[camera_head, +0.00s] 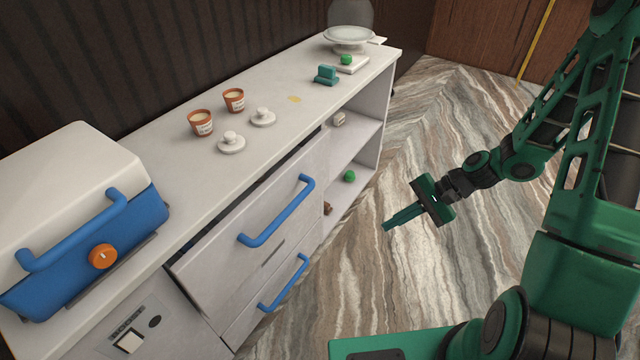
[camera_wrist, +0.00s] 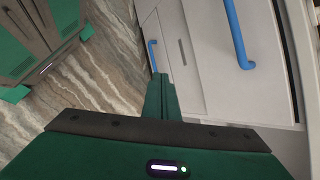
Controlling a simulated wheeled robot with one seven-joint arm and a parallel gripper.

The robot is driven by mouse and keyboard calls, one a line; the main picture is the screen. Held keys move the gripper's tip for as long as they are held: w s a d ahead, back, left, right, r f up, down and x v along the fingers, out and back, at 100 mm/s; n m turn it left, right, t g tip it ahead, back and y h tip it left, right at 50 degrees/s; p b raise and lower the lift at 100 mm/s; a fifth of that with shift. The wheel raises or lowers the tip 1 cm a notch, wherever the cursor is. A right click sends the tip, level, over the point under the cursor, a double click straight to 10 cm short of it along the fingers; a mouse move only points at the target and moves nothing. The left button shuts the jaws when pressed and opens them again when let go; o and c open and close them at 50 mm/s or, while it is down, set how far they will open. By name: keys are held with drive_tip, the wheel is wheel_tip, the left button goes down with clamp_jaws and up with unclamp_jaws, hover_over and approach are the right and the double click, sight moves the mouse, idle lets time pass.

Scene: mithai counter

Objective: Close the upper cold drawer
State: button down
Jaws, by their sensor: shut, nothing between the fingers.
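The upper cold drawer (camera_head: 222,245) is a pale front with a blue bar handle (camera_head: 277,212), on the near side of the white counter. It stands out a little, with a dark gap along its top edge. The wrist view also shows its front (camera_wrist: 220,75) and blue handle (camera_wrist: 235,35). My gripper (camera_head: 385,228) is to the right of the drawer, apart from it over the floor. Its green fingers (camera_wrist: 158,80) are shut and empty. Whether the fingers touch anything in the wrist view is hard to tell, but the head view shows clear space.
Below is a lower drawer with a blue handle (camera_head: 284,284). Open shelves (camera_head: 355,150) adjoin on the right. The countertop (camera_head: 190,170) holds two clay cups (camera_head: 201,123), white lids (camera_head: 232,143) and a blue-and-white box (camera_head: 90,210). The marbled floor (camera_head: 440,110) around my gripper is clear.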

drive_tip(key=w+a+f+m+t+y, duration=0.2)
drive_tip(key=w+a+m+t, duration=0.3)
drive_tip(key=w+a+m, duration=0.2)
drive_tip(key=w+a+f+m+t+y, duration=0.2)
drive_tip(key=w+a+m+t, duration=0.3)
drive_tip(key=w+a+m, duration=0.3)
drive_tip(key=w+a+y, duration=0.1)
drive_tip(key=w+a, duration=0.2)
drive_tip(key=w, duration=0.2)
drive_tip(key=shift+a+t, duration=0.2)
drive_tip(key=shift+t, duration=0.1)
drive_tip(key=shift+w, duration=0.15)
